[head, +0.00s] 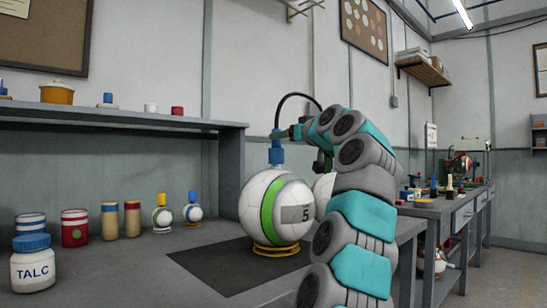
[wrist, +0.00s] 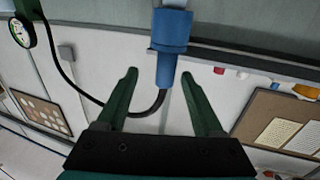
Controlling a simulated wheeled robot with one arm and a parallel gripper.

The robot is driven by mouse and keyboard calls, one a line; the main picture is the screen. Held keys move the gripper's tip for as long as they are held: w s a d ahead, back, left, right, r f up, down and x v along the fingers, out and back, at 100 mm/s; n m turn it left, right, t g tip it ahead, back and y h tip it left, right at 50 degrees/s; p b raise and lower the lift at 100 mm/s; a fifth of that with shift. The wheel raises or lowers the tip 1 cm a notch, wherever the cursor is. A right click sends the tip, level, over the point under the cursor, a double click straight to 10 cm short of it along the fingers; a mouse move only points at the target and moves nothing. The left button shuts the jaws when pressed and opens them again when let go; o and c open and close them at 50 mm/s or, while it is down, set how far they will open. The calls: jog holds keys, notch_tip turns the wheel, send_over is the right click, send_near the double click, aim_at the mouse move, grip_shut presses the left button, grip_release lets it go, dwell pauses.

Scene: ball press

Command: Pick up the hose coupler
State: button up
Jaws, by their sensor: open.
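The blue hose coupler (head: 277,154) stands upright on top of a large white ball (head: 258,196) with a green stripe and a "5" label. A black hose (head: 297,95) arcs up from the coupler and passes behind my arm. In the wrist view the blue coupler (wrist: 170,32) runs down to between the fingertips, with the hose curving from its lower end. My gripper (wrist: 158,76) is open, with dark green fingers on either side of the coupler's narrower end and visible gaps. In the head view my wrist is just right of the coupler and the fingers are partly hidden.
The ball rests on a yellow ring (head: 277,250) on a dark mat (head: 212,268). Another white ball is partly hidden behind my arm. A TALC jar (head: 33,264), several tins and small balls stand left. A shelf (head: 130,117) is behind. A dial gauge (wrist: 22,32) shows in the wrist view.

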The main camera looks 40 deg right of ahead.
aim_at(280, 148)
jog(key=shift+w+d+r+p, duration=0.15)
jog(key=shift+w+p, duration=0.5)
jog(key=shift+w, duration=0.5)
jog(key=shift+w+r+p, duration=0.2)
jog(key=shift+w+p, duration=0.2)
jog(key=shift+w, duration=0.15)
jog(key=w+p, duration=0.1)
jog(key=w, duration=0.1)
jog(key=w+p, duration=0.1)
jog(key=w, duration=0.1)
jog(key=shift+d+r, duration=0.1)
jog(key=shift+r, duration=0.1)
jog(key=shift+c, duration=0.4)
grip_shut()
